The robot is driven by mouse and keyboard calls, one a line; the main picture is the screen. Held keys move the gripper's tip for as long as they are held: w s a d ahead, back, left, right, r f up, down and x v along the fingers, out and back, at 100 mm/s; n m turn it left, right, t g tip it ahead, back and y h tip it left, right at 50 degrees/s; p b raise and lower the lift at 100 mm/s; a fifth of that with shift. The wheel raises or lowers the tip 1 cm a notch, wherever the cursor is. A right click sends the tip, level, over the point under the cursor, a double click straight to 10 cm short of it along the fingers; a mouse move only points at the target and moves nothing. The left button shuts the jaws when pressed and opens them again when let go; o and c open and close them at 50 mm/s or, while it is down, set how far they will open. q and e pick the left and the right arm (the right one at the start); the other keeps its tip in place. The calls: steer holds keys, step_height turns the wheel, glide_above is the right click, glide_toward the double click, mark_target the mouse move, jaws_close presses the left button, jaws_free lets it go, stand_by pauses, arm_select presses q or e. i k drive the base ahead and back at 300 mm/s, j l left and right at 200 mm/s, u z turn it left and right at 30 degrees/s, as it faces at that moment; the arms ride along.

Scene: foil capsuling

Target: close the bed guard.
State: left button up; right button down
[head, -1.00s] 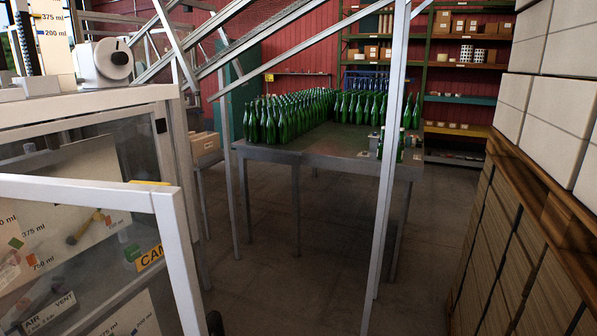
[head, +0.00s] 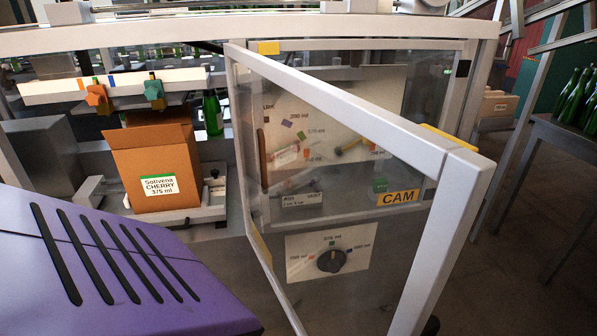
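The bed guard (head: 345,93) is a clear panel in a pale grey frame, in the middle and right of the head view. It stands swung open and angled out towards me, its left edge near the machine and its right end close to me. Behind it are a panel with coloured marks, a yellow CAM label (head: 398,197) and a black dial (head: 331,260), partly seen through the clear sheet. Neither of my grippers is in view.
An open cardboard box (head: 153,160) labelled Sotivena CHERRY 375 ml stands on the machine bed left of the guard. A green bottle (head: 212,112) is behind it. A table (head: 565,135) with green bottles is at the right edge, with open floor before it.

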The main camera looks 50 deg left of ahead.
mark_target(464, 175)
steer(key=i+l+u, duration=0.1)
steer(key=i+u, duration=0.15)
steer(key=u, duration=0.2)
steer(key=i+l+u, duration=0.15)
steer(key=u, duration=0.25)
steer(key=i+l+u, duration=0.2)
steer(key=u, duration=0.25)
